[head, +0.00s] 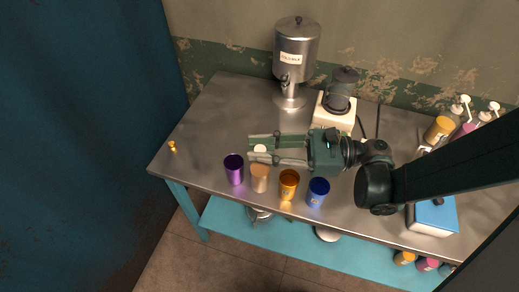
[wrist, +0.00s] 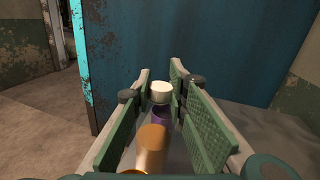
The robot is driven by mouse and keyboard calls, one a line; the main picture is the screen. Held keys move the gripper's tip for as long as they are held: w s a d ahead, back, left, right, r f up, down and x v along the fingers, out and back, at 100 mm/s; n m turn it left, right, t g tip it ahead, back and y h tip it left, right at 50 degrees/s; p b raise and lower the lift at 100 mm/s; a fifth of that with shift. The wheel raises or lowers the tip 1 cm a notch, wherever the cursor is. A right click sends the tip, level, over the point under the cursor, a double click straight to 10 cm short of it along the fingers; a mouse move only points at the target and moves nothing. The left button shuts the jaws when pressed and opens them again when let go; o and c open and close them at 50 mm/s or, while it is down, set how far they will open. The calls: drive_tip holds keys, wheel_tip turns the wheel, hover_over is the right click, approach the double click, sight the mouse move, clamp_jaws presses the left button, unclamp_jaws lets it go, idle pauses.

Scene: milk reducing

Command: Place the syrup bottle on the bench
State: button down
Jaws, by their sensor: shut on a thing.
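The fingers are closed in around the cream cap, and the near finger hides part of the bottle. In the wrist view the cap (wrist: 160,88) sits between the fingertips, with a tan body (wrist: 150,150) lower down.
A purple cup (head: 233,172) is close left of the bottle; an orange cup (head: 289,186) and a blue cup (head: 318,193) are to its right. A steel dispenser (head: 296,50) and a grinder-like machine (head: 340,95) stand behind. A small yellow item (head: 172,147) lies left.

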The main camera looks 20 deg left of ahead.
drive_tip(key=shift+f, duration=0.15)
drive_tip(key=c, duration=2.3)
unclamp_jaws()
drive_tip(key=shift+o, duration=0.2)
drive_tip(key=shift+r, duration=0.25)
drive_tip(key=p+v, duration=0.2)
drive_tip(key=v, duration=1)
